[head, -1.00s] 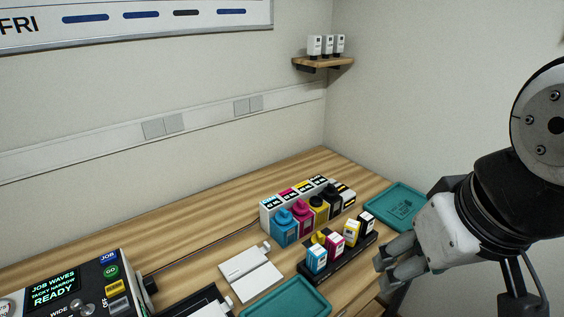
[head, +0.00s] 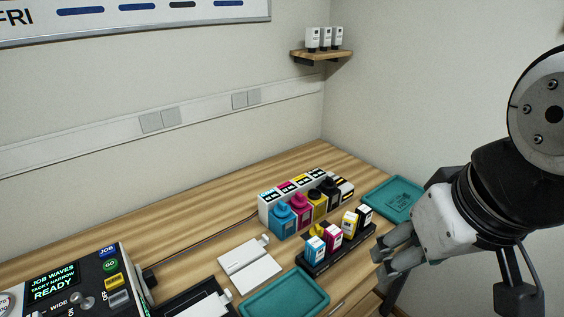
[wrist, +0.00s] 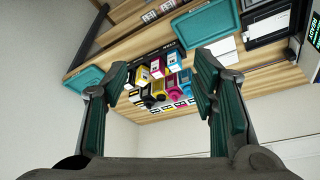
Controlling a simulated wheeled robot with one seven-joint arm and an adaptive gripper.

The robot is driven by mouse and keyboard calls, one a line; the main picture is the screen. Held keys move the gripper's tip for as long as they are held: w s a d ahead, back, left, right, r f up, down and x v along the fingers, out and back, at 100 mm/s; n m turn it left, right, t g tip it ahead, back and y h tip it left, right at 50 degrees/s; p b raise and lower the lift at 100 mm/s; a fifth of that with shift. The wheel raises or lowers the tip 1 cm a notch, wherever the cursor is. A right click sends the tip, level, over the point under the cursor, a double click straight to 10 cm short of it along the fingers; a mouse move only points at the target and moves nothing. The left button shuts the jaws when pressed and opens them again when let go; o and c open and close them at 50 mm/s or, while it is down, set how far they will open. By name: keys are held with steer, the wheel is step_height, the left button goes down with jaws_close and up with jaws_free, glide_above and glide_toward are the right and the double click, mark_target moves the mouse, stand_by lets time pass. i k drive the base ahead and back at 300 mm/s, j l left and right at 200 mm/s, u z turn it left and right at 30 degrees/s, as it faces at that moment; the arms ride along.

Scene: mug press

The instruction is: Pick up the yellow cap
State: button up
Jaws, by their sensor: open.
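A small yellow cap (head: 318,230) shows in the head view, partly hidden behind the cyan ink bottle (head: 315,249) at the left end of the black bottle rack (head: 334,257). I cannot tell exactly what it rests on. The yellow tank (head: 315,207) behind the rack has a dark top. My gripper (head: 381,264) is in front and to the right of the rack, apart from the cap. In the wrist view my gripper (wrist: 160,75) is open and empty, with bottles and tanks seen beyond its fingers.
Magenta (head: 334,238), yellow (head: 349,222) and black (head: 364,215) bottles stand in the rack. Cyan (head: 283,222), magenta (head: 301,213) and black tanks flank the yellow one. Teal trays lie in front (head: 285,296) and at the right (head: 392,198).

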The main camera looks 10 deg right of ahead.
mark_target(316, 230)
steer(key=i+l+u, duration=0.15)
steer(key=u, duration=0.15)
steer(key=l+u, duration=0.35)
steer(key=i+l+u, duration=0.1)
steer(key=l+u, duration=0.2)
steer(key=l, duration=0.1)
